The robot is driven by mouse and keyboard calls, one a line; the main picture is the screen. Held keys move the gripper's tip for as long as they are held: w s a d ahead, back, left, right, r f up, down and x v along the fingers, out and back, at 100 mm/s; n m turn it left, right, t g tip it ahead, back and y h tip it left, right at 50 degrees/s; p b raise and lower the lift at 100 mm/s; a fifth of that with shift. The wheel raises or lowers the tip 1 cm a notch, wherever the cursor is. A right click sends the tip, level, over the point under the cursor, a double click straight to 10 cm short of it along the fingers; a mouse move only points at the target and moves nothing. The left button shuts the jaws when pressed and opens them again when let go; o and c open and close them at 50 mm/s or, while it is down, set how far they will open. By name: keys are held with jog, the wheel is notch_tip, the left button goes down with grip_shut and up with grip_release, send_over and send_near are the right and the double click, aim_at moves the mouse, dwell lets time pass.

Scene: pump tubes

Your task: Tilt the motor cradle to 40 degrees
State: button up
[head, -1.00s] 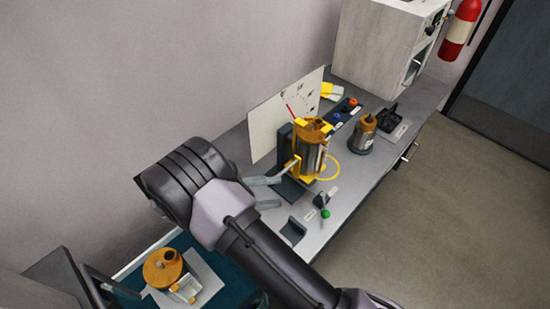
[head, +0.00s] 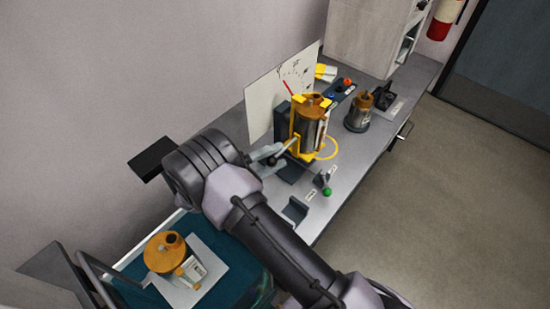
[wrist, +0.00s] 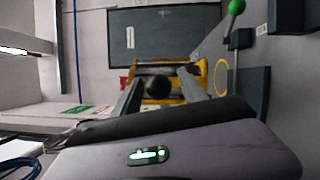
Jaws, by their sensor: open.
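The motor cradle (head: 294,150) is a yellow frame on a dark upright, holding a silver motor (head: 313,134) with an orange top. It looks close to upright. A red pointer (head: 289,88) stands against the white marked board (head: 260,108) behind. In the wrist view my gripper (wrist: 160,84) is open, with a dark round knob (wrist: 158,88) between its fingers and the yellow cradle (wrist: 184,70) beyond. I cannot tell whether the fingers touch the knob.
A green-knobbed lever (head: 327,191) stands on the bench (head: 345,185) in front of the cradle. A second motor (head: 359,113) and a black item (head: 383,97) are to the right. Another orange-topped unit (head: 165,252) is at the lower left. A yellow ring (head: 331,143) lies beside the cradle.

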grip_shut()
dwell(1.4)
